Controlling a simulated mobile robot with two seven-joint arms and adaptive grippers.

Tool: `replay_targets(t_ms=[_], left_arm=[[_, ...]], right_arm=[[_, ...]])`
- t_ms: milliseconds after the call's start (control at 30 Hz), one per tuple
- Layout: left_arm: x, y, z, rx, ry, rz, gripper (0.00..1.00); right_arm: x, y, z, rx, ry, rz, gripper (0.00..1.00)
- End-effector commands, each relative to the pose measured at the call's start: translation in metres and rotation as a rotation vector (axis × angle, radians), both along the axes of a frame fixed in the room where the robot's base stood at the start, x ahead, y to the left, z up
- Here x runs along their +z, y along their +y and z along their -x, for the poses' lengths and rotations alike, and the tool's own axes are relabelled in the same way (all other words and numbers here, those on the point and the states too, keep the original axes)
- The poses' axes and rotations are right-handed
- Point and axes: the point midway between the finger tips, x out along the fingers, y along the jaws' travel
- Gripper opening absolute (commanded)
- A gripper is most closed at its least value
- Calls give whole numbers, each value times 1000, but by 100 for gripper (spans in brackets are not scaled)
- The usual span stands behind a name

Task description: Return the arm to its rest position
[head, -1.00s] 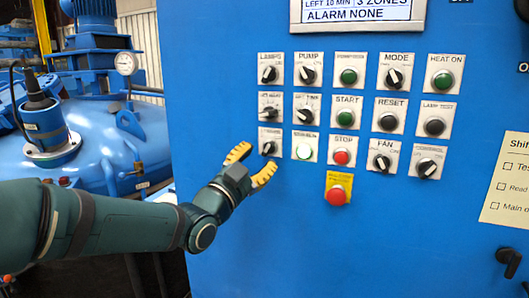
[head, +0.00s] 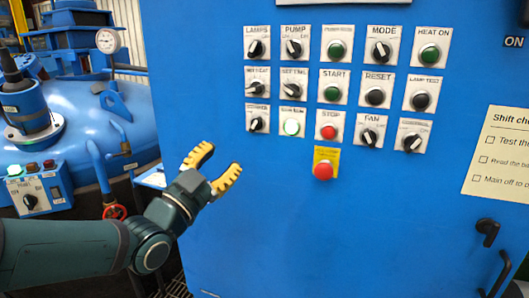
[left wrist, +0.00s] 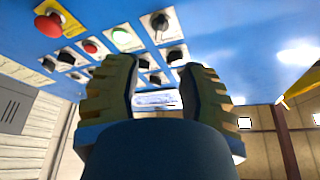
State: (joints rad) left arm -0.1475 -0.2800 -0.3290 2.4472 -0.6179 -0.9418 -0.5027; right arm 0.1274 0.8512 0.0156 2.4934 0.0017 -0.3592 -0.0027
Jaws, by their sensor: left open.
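My left gripper (head: 213,170) is open and empty, with its yellow ridged fingers spread. In the head view it hangs in front of the blue control panel (head: 270,215), below and left of the lowest row of switches, apart from them. In the left wrist view the two fingers (left wrist: 158,90) stand apart with nothing between them, and the panel's knobs and buttons show above and behind them. My left arm comes in from the lower left. My right gripper is not in view.
A black door handle (head: 487,231) is at lower right.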

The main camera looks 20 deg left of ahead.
Motion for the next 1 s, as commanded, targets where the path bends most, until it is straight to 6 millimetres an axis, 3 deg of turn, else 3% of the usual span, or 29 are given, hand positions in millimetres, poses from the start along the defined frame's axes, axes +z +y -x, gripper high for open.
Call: replay_targets(t_ms=[167,267,367,467,633,767,900,1000], left_arm=[[-7,-2,-5,-4,25,7,41],[-34,-11,-19,-14,114,35,41],[-84,-23,-40,-26,274,89,41],[-148,-39,-56,-29,469,161,41],[-260,-66,-58,-13,804,294,41],[-343,-87,-39,22,1060,401,41],[-424,-111,-1,79,1336,518,41],[-471,-129,34,129,1520,596,41]], right_arm=[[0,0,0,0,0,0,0],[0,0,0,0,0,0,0],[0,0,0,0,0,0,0],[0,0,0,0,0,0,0],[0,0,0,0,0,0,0],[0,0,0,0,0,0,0],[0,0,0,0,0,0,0],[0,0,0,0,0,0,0]])
